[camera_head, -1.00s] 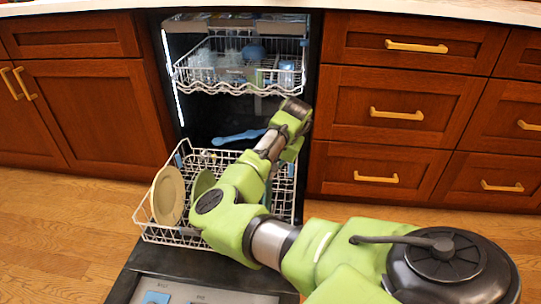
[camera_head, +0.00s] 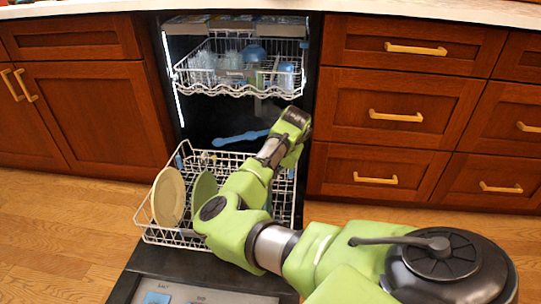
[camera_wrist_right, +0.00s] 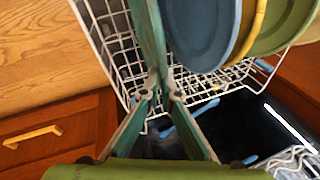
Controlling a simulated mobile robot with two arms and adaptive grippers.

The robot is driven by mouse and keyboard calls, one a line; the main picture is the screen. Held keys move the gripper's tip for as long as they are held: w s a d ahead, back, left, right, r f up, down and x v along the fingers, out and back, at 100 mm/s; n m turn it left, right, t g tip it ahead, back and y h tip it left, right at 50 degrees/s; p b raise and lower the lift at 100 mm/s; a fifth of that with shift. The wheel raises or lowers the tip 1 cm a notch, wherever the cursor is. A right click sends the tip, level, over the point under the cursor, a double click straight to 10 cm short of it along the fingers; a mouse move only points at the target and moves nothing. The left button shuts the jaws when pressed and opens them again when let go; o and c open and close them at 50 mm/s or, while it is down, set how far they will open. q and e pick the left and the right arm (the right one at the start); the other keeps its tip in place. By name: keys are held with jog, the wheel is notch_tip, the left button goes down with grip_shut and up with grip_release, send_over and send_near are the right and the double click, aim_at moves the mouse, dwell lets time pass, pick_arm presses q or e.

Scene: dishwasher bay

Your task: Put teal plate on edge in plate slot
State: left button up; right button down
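The teal plate (camera_wrist_right: 148,35) shows nearly edge-on in the right wrist view, with its near rim between the fingertips of my right gripper (camera_wrist_right: 160,92). The fingers meet on the rim, and the plate extends away over the white wire lower rack (camera_wrist_right: 112,42). A blue plate (camera_wrist_right: 198,30), a yellow plate (camera_wrist_right: 252,28) and a green plate (camera_wrist_right: 284,22) stand beside it to the right. In the head view my right arm covers the gripper and most of the teal plate. Whether the plate touches the rack floor is not clear. My left gripper is out of view.
The lower rack (camera_head: 150,228) is out over the open dishwasher door (camera_head: 135,270). A cream plate (camera_head: 168,195) and the green plate (camera_head: 204,190) stand in its left part. The upper rack (camera_head: 215,90) holds glasses and bowls above. Drawers (camera_head: 375,170) stand close on the right.

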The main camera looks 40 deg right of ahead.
jog(key=shift+f, duration=0.15)
jog(key=c, duration=2.2)
grip_release()
jog(key=v, duration=1.2)
jog(key=shift+d, duration=0.1)
